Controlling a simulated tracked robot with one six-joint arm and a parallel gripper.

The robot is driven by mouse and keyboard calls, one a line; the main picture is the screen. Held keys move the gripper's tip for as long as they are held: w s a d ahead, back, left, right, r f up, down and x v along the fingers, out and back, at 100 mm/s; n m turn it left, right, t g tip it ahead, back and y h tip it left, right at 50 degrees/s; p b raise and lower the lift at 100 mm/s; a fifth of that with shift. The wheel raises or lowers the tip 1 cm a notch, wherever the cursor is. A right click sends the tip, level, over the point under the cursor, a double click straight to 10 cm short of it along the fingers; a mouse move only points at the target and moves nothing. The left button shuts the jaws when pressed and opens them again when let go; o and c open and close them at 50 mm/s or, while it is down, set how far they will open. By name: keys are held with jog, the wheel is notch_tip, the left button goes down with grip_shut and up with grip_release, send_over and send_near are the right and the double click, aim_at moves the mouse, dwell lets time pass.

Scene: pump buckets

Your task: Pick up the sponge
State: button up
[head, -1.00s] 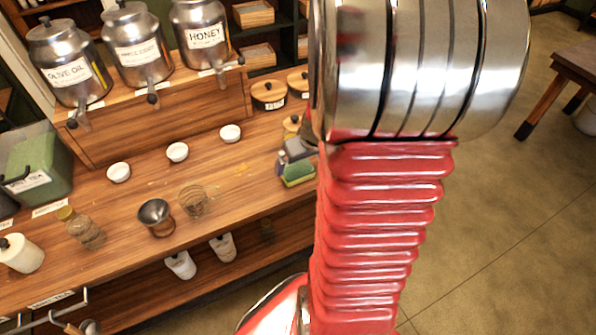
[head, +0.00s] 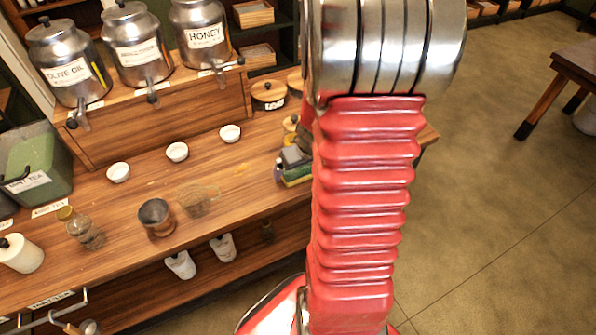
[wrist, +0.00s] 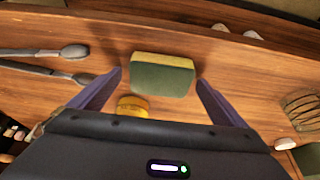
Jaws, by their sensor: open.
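The sponge (wrist: 162,76), yellow and dark green, lies on the wooden counter in the wrist view. My gripper (wrist: 159,80) is open, with one dark finger to the left of the sponge and one to the right. Clear wood shows between each finger and the sponge, and I cannot tell the height of the fingertips above the counter. In the head view a part of the sponge (head: 297,182) shows at the counter's right end, partly hidden by my gripper and red arm.
A yellow-lidded jar (wrist: 133,106) stands close to the sponge. Two dark spoons (wrist: 75,52) lie to the left and a wire whisk (wrist: 302,108) to the right.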

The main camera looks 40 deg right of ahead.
aim_at(298, 170)
jog(key=c, duration=1.2)
jog(key=shift+r, duration=0.15)
notch_tip(298, 170, up, 10)
dwell(0.4)
dwell(0.3)
